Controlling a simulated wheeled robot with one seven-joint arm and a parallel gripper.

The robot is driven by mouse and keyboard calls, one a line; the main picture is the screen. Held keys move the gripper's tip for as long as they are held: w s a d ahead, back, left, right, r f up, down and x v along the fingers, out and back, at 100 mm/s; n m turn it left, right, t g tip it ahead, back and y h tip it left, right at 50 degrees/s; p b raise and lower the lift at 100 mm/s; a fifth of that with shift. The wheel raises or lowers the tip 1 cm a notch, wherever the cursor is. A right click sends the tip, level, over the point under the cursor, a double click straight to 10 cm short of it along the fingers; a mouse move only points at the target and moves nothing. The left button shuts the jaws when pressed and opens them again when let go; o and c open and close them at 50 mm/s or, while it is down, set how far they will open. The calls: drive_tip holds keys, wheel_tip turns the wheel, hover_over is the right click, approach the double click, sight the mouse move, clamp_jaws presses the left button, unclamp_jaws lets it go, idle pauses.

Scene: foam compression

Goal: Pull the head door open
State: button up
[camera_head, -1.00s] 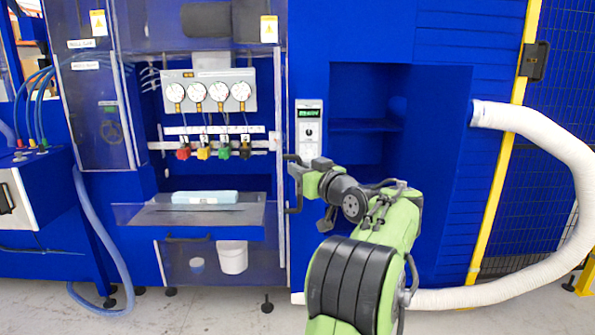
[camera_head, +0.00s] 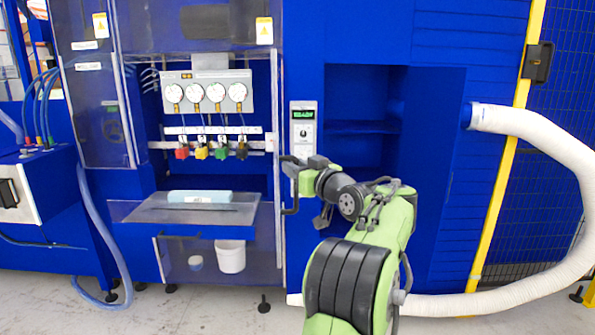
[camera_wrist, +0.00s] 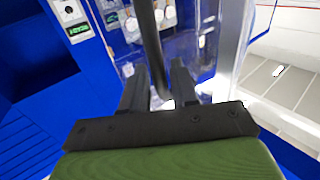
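The head door appears as a clear panel with a pale frame post (camera_head: 274,110) along the right side of the machine's open bay. Its dark bar handle (camera_head: 290,205) shows beside my gripper (camera_head: 300,165). In the wrist view the handle (camera_wrist: 152,45) runs down as a dark curved bar between the two fingers of my gripper (camera_wrist: 160,80). The clear panel is hard to make out, so how far the door stands open is unclear.
Gauges (camera_head: 207,93) and colored valves (camera_head: 212,153) sit in the bay above a tray (camera_head: 160,213) with a light-blue block (camera_head: 200,196). A thick white hose (camera_head: 550,150) loops at the right.

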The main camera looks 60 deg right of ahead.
drive_tip(key=shift+o, duration=0.2)
drive_tip(key=shift+w+d+f, duration=0.15)
drive_tip(key=shift+d+f, duration=0.05)
drive_tip(key=shift+f, duration=0.05)
drive_tip(key=b+v, duration=0.2)
drive_tip(key=v, duration=1.4)
drive_tip(key=shift+b, duration=0.35)
drive_tip(key=shift+w+r, duration=0.1)
